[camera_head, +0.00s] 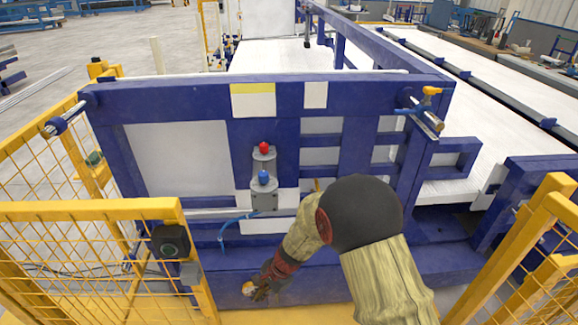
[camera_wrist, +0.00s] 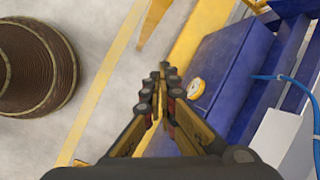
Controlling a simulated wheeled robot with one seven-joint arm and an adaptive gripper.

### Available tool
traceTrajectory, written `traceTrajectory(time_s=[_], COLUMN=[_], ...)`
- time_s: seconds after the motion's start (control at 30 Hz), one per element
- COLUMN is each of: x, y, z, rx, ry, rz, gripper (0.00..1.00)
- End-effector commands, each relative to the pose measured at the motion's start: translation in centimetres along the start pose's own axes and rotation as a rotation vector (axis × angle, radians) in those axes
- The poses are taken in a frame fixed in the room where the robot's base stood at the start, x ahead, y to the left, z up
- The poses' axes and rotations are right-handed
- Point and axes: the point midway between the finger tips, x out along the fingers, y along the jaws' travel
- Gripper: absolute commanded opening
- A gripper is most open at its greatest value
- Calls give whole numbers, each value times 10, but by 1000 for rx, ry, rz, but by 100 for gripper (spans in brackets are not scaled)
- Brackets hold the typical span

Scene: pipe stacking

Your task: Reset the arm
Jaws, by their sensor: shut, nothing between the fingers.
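My arm reaches forward and down in the head view, low in front of the blue machine frame (camera_head: 400,100). My gripper (camera_head: 256,292) is at the end of it, near the bottom edge of the frame, close to a small white and yellow round part (camera_head: 248,288). In the wrist view my gripper (camera_wrist: 163,72) has its dark fingertips together, with nothing between them. The blue frame (camera_wrist: 232,70) lies just right of the fingers, with the round white gauge-like part (camera_wrist: 196,88) on it. I cannot tell whether the fingers touch it.
Yellow mesh fences stand at left (camera_head: 90,208) and right (camera_head: 545,235). A valve block (camera_head: 264,195) with red and blue knobs is on the frame. A blue hose (camera_wrist: 290,82) runs at right in the wrist view. A brown ribbed round object (camera_wrist: 35,68) stands on open floor at left.

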Motion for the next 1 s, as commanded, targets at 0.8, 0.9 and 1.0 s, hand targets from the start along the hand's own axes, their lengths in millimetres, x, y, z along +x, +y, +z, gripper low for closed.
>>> traceTrajectory(time_s=[0.8,0.9,1.0], x=[-337,-364,-390], y=[205,223,235], z=[33,32,35], rx=[-1034,-1047,-1046], ry=[269,358,453], rz=[270,272,251], gripper=[0,0,0])
